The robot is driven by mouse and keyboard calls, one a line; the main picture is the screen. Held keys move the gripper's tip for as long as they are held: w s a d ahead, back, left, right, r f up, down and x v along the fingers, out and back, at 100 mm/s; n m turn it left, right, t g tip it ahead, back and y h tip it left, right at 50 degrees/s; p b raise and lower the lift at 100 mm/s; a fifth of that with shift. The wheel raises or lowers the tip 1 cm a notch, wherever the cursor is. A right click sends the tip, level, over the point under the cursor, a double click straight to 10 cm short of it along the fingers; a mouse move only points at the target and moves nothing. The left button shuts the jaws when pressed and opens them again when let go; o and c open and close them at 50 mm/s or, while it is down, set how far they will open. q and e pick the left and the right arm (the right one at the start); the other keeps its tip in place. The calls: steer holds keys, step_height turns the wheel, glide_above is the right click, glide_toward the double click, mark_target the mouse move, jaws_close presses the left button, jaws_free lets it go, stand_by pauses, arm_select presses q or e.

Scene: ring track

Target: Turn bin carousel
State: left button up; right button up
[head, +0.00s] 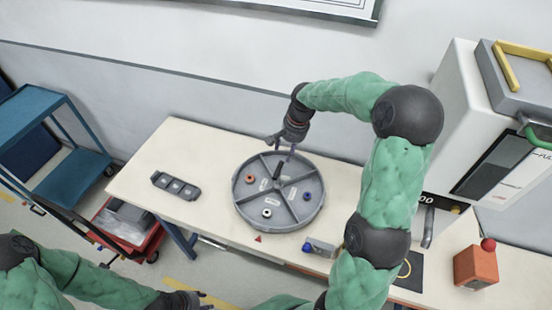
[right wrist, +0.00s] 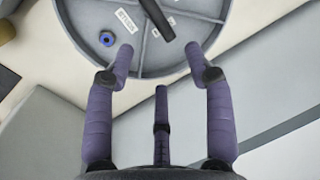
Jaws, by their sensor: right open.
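The bin carousel (head: 285,222) is a round grey tray on the cream table, split by walls into compartments with white labels. It holds a red ring (head: 250,179), a blue ring (head: 307,196) and a pale ring (head: 267,212). A dark post stands at its centre. My right gripper (head: 283,146) is at the carousel's far edge. In the right wrist view, the right gripper (right wrist: 160,52) has its fingers spread with nothing between them, over the carousel rim (right wrist: 178,68). My left gripper (head: 188,302) is low at the bottom edge, partly cut off.
A dark divided tray (head: 176,186) lies left of the carousel. A small red triangle (head: 257,239) marks the table before it. An orange block with a red knob (head: 477,266) and a grey-white machine (head: 458,135) stand right. A blue cart (head: 70,175) is left.

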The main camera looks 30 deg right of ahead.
mark_target(281, 168)
steer(key=f, duration=0.3)
steer(key=a+f, duration=0.1)
steer(key=f, duration=0.2)
steer(key=w+f, duration=0.1)
steer(key=f, duration=0.3)
steer(key=shift+a, duration=0.2)
jaws_close()
